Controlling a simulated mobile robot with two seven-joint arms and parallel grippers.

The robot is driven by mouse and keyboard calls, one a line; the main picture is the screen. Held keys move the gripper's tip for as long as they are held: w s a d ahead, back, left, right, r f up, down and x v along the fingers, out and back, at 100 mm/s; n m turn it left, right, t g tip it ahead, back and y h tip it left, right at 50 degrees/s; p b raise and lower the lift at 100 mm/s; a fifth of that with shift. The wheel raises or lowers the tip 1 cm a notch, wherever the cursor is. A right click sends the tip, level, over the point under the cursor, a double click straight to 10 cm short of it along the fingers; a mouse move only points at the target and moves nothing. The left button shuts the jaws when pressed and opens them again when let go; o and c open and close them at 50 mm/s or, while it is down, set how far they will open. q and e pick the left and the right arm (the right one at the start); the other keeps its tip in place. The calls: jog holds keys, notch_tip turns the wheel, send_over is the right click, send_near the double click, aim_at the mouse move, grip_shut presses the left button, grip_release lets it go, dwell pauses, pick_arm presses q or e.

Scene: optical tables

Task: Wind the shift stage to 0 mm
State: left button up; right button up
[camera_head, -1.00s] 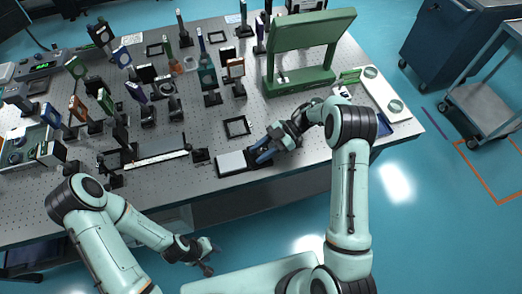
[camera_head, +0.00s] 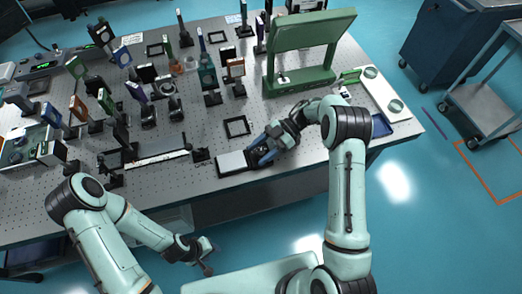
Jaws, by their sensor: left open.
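A low stage with a pale top plate (camera_head: 232,162) and a dark block at its right end lies near the table's front edge; it looks like the shift stage. My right gripper (camera_head: 259,150) is at that dark end, its blue fingers straddling or beside it. Its knob and any scale are too small or hidden to read. I cannot tell whether the fingers touch or grip it. My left gripper (camera_head: 210,257) is open and empty, low in front of the table, apart from the stage.
A long rail (camera_head: 155,159) lies left of the stage. A square black frame (camera_head: 237,127) lies behind it. A green stand (camera_head: 312,50) is at the back right, and several upright optics fill the table's left half. The floor in front is clear.

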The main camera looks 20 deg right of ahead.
jog(key=v, duration=1.3)
jog(key=shift+d+r, duration=0.1)
